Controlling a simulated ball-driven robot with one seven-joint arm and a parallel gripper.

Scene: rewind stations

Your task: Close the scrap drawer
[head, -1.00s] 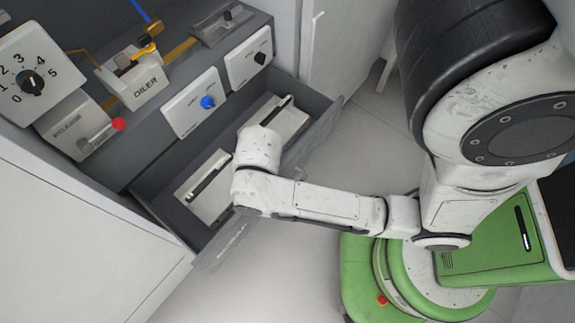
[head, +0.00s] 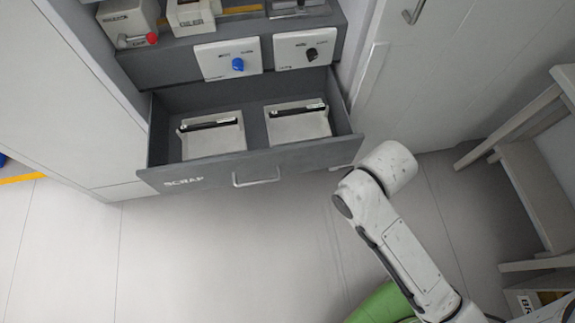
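The scrap drawer (head: 215,173) is pulled open in the head view. It is dark grey, with SCRAP lettering on the left of its front and a pale bar handle (head: 256,182) at the middle. Two pale blocks with dark bars on top, a left one (head: 213,142) and a right one (head: 300,127), lie inside. My arm ends in a white rounded link to the right of the drawer front, apart from it in the picture. My gripper's fingers do not show, and nothing of mine is seen touching the handle.
Above the drawer are panels with a blue knob (head: 238,65) and a black knob (head: 311,55), and a red-tipped lever (head: 151,38). A white cabinet door (head: 430,75) stands to the right. A pale wooden stool (head: 535,170) is at far right. Floor before the drawer is clear.

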